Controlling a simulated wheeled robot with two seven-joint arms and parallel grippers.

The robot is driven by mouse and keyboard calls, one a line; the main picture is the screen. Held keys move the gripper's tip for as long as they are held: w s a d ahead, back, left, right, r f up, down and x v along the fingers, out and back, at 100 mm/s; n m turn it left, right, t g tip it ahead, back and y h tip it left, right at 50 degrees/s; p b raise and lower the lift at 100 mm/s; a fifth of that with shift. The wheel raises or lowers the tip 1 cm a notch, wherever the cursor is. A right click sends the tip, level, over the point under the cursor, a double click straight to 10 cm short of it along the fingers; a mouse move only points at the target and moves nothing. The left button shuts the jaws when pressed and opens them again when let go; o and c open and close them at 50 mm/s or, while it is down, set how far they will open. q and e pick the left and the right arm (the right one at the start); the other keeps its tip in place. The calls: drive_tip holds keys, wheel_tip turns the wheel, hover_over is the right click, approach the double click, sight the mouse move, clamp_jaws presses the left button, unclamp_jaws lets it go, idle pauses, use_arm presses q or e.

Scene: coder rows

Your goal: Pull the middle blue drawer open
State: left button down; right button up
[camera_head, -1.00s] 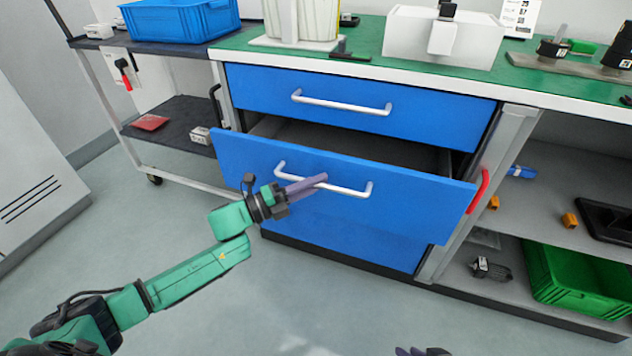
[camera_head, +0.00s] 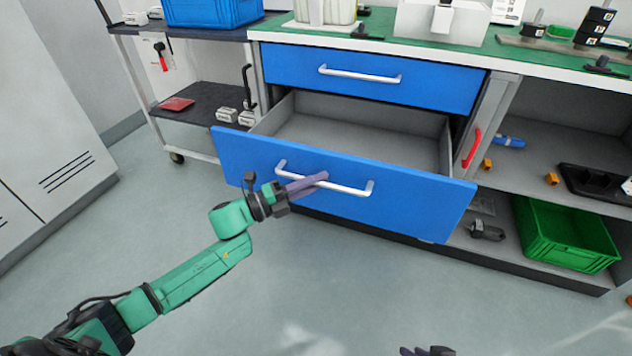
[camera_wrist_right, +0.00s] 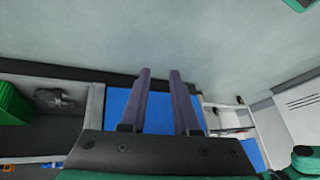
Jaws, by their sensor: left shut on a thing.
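The middle blue drawer (camera_head: 345,208) stands well out from the cabinet in the head view, and its grey inside (camera_head: 360,138) shows empty. Its silver bar handle (camera_head: 345,188) runs across the front. My left gripper (camera_head: 310,183) is shut on this handle near its left part. My right gripper (camera_head: 420,351) shows only as fingertips at the bottom edge. In the right wrist view its two fingers (camera_wrist_right: 160,100) are apart with nothing between them, and a blue front (camera_wrist_right: 158,108) lies beyond them.
The upper blue drawer (camera_head: 370,77) is closed. A cart (camera_head: 190,110) with a blue crate (camera_head: 213,10) stands at the left. Open shelves at the right hold a green crate (camera_head: 566,236). The floor before the drawer is clear.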

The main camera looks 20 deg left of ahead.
use_arm(q)
drive_tip(key=c, duration=0.8)
unclamp_jaws()
drive_tip(key=shift+c, duration=0.2)
drive_tip(key=shift+s+a+f, duration=0.1)
drive_tip(key=shift+s+a, duration=0.2)
drive_tip(key=shift+a, duration=0.15)
drive_tip(key=p+v, duration=0.2)
drive_tip(key=v, duration=1.1)
drive_tip(key=shift+s+a, duration=0.2)
use_arm(e)
drive_tip(key=s+d+r+g+h, duration=0.1)
drive_tip(key=s+d+r+g, duration=0.1)
drive_tip(key=s+d+r, duration=0.1)
drive_tip(key=shift+s+d+r+m+g+h, duration=0.25)
drive_tip(key=shift+d+r+h, duration=0.2)
drive_tip(key=shift+d, duration=0.5)
